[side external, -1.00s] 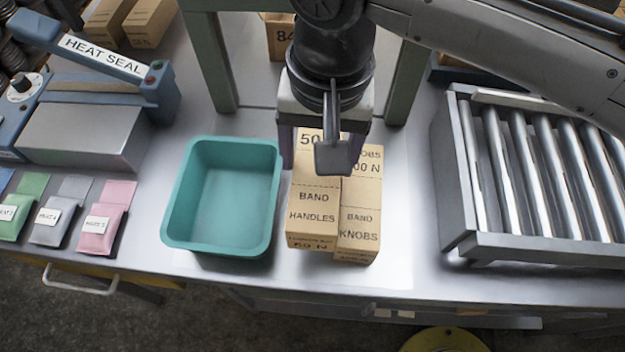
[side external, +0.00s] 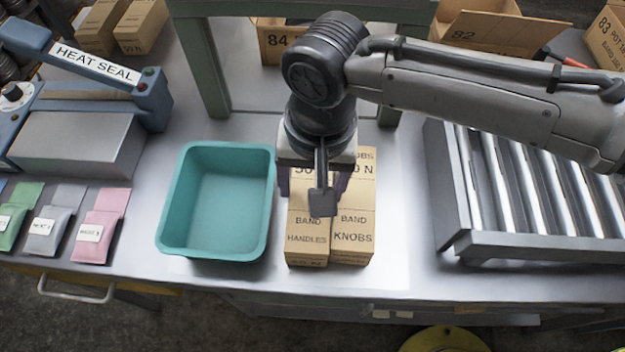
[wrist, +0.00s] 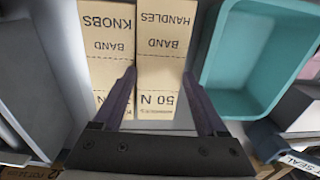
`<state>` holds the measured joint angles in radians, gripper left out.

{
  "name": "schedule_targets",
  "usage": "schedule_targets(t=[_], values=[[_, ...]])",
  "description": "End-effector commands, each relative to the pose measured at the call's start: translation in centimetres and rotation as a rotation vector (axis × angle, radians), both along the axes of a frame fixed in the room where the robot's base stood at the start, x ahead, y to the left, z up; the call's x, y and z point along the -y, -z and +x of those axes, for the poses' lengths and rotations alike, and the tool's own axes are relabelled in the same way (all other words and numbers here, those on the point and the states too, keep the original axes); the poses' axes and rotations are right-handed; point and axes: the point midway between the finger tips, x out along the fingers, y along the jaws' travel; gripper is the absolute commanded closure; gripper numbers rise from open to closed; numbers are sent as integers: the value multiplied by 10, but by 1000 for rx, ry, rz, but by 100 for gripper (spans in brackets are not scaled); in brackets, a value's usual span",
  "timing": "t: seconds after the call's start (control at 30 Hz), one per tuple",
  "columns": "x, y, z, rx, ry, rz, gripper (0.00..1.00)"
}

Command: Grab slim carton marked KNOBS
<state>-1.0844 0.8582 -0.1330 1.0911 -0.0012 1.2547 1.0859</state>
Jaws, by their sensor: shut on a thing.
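The slim KNOBS carton (side external: 353,228) is a tan box lying on the bench, on the right of a matching HANDLES carton (side external: 306,232) in the side view. In the wrist view the KNOBS carton (wrist: 106,45) is on the left and the HANDLES carton (wrist: 162,45) in the middle. My gripper (wrist: 160,75) has one finger on each side of the HANDLES carton and is shut on it; one finger lies between the two cartons. In the side view my gripper (side external: 312,190) hides part of the HANDLES carton's top.
A teal tray (side external: 170,215) stands just left of the cartons. A roller conveyor (side external: 465,200) is on the right, and a heat sealer (side external: 80,140) on the left. A green frame (side external: 203,65) stands behind. Clear bench lies between cartons and conveyor.

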Motion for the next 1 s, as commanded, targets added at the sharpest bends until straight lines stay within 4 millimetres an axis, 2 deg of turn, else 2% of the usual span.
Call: schedule_targets(t=[0.03,0.37,0.4,0.53,0.83,1.0], values=[[2,11,0,-7,0,-15,98],[3,21,0,-8,0,-19,98],[3,22,0,-9,0,-22,24],[4,22,1,-8,0,-22,0],[5,19,2,-7,1,-25,0],[5,-1,2,-6,1,-23,0]])
